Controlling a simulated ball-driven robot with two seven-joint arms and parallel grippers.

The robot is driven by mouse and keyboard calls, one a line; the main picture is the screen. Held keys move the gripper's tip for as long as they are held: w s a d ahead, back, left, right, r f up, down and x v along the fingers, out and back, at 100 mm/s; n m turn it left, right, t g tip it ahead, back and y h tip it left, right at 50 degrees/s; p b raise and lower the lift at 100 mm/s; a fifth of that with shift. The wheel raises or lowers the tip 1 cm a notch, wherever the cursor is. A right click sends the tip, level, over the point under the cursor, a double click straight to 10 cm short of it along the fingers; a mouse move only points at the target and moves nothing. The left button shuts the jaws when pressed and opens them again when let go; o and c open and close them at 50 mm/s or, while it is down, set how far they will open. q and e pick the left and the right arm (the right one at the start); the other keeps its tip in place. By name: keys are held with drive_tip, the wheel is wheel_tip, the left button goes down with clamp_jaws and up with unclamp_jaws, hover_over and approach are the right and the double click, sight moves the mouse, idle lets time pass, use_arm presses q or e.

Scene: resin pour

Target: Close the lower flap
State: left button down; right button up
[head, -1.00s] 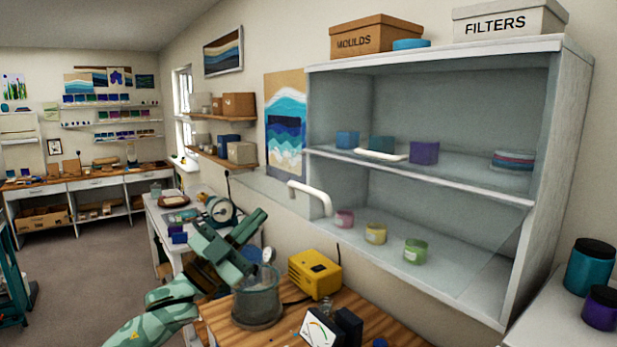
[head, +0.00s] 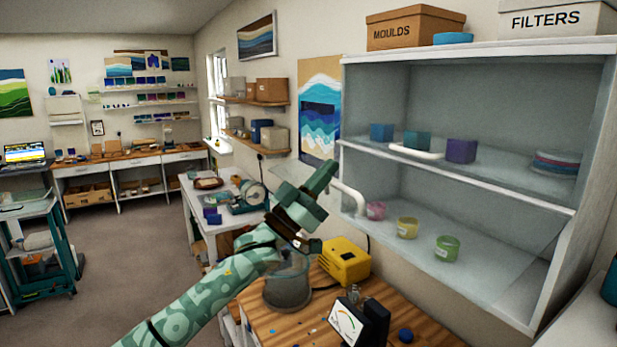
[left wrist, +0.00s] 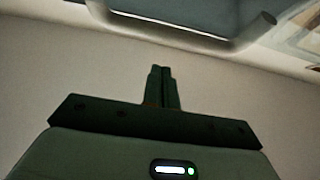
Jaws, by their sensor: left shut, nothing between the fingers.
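A white open-front cabinet (head: 458,192) on the right wall has two tiers. The lower flap is clear and hard to make out; its pale curved handle (head: 349,199) juts out at the cabinet's left, so the flap stands open. My left gripper (head: 327,172) is shut and empty, raised just left of this handle; I cannot tell whether they touch. In the left wrist view, the shut fingertips (left wrist: 160,73) point toward a pale handle bar (left wrist: 190,42) across the top, with a gap between them in the picture. My right gripper is not in view.
Another handle (head: 415,153) lies at the upper tier. Small jars (head: 407,228) stand on the lower tier and coloured blocks (head: 461,151) above. Below my left arm, the wooden bench holds a grey pot (head: 287,292), a yellow box (head: 345,262) and a meter (head: 347,322).

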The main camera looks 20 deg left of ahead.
use_arm(q)
drive_tip(key=f, duration=0.2)
drive_tip(key=w+f, duration=0.1)
drive_tip(key=shift+d, duration=0.25)
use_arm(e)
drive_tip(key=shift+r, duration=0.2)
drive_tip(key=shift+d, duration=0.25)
